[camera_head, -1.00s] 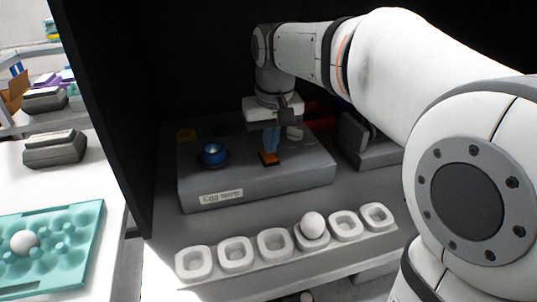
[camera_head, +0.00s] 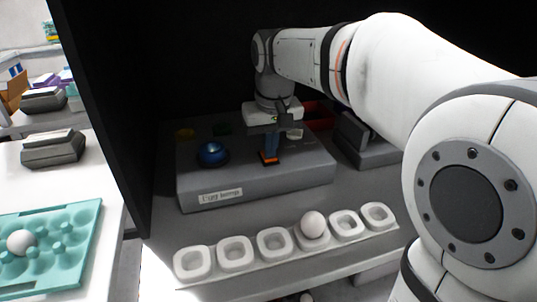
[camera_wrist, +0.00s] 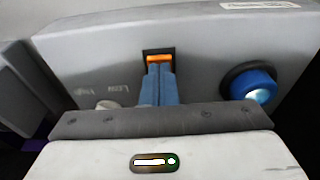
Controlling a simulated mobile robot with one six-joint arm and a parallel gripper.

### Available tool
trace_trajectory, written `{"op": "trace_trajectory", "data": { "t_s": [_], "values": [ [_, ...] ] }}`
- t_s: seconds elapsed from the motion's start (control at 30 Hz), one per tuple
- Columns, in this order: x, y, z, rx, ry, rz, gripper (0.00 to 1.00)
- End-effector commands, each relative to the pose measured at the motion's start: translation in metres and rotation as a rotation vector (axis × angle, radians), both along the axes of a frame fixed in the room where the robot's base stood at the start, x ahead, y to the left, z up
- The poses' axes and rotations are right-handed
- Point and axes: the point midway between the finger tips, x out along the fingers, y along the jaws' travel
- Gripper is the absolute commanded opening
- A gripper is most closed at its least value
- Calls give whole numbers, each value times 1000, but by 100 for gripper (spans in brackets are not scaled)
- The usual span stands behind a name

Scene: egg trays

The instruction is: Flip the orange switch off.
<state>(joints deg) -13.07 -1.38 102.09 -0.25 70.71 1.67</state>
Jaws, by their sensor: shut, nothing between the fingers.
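The orange switch (camera_head: 269,162) sits in a dark slot on top of the grey control box (camera_head: 300,178). In the wrist view the orange switch (camera_wrist: 160,59) shows just beyond the fingertips, glowing orange along its visible strip. My gripper (camera_head: 271,153) points down at the switch with its blue fingers shut and empty. In the wrist view my gripper (camera_wrist: 160,70) has its fingertips at the near edge of the slot, overlapping the lower part of the switch. I cannot tell whether they touch it.
A blue round knob (camera_head: 212,154) is on the box, left of the switch. A row of white egg cups (camera_head: 235,252) stands in front, one holding an egg (camera_head: 313,225). A teal egg tray (camera_head: 75,240) lies on the white table at left. A dark wall panel stands between.

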Motion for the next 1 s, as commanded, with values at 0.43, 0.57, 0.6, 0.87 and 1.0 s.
{"op": "trace_trajectory", "data": {
  "t_s": [0.43,0.57,0.6,0.87,1.0],
  "values": [
    [0,0,-1,0,0,1,0],
    [0,0,8,0,0,1,0],
    [0,0,12,0,0,1,0],
    [0,0,33,0,0,1,0],
    [0,0,44,0,0,1,0]
  ]
}}
